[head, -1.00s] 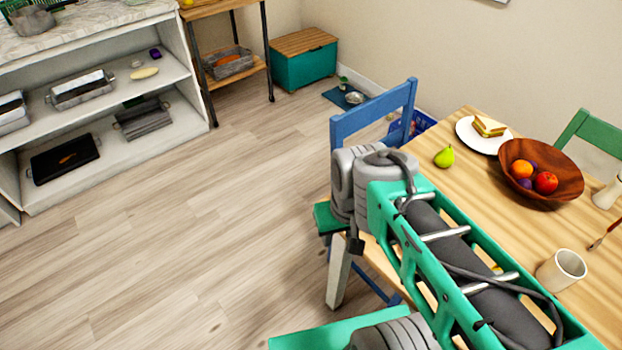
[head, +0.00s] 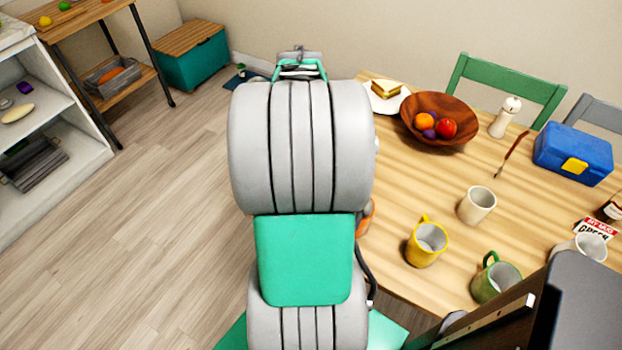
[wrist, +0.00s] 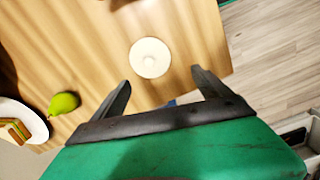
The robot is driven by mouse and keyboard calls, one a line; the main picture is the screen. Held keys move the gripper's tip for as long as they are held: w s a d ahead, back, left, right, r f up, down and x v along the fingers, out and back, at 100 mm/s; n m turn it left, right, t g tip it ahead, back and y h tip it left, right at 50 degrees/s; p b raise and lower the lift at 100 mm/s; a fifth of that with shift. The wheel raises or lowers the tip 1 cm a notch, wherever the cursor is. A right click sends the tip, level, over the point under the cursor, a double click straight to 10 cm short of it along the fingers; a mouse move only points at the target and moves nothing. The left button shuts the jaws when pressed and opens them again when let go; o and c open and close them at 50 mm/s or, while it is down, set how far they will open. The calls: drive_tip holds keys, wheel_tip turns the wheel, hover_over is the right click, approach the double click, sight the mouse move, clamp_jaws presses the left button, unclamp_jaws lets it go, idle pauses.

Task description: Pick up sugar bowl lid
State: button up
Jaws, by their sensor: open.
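In the wrist view a round white disc with a small knob at its middle, which looks like the sugar bowl lid (wrist: 150,57), lies on the wooden table (wrist: 95,50) near its edge. My gripper (wrist: 160,78) is open and empty. Its two dark fingers point toward the lid, with the lid just beyond the tips and apart from them. In the head view my own arm covers the gripper and the lid. I cannot tell whether a bowl is under the lid.
A pear (wrist: 63,103) and a plate with a sandwich (wrist: 22,120) are left of the lid. The table also holds a fruit bowl (head: 410,132), a white cup (head: 477,206), a yellow mug (head: 426,244), a green mug (head: 495,280) and a blue lunchbox (head: 573,154).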

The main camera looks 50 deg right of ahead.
drive_tip(key=shift+o, duration=1.1)
drive_tip(key=shift+s+d+f, duration=0.75)
drive_tip(key=shift+s+d, duration=0.1)
drive_tip(key=shift+d, duration=0.1)
wheel_tip(320, 180, down, 7)
drive_tip(key=shift+w+r, duration=0.1)
drive_tip(key=shift+r, duration=0.05)
drive_tip(key=shift+a, duration=0.1)
drive_tip(key=c, duration=1.4)
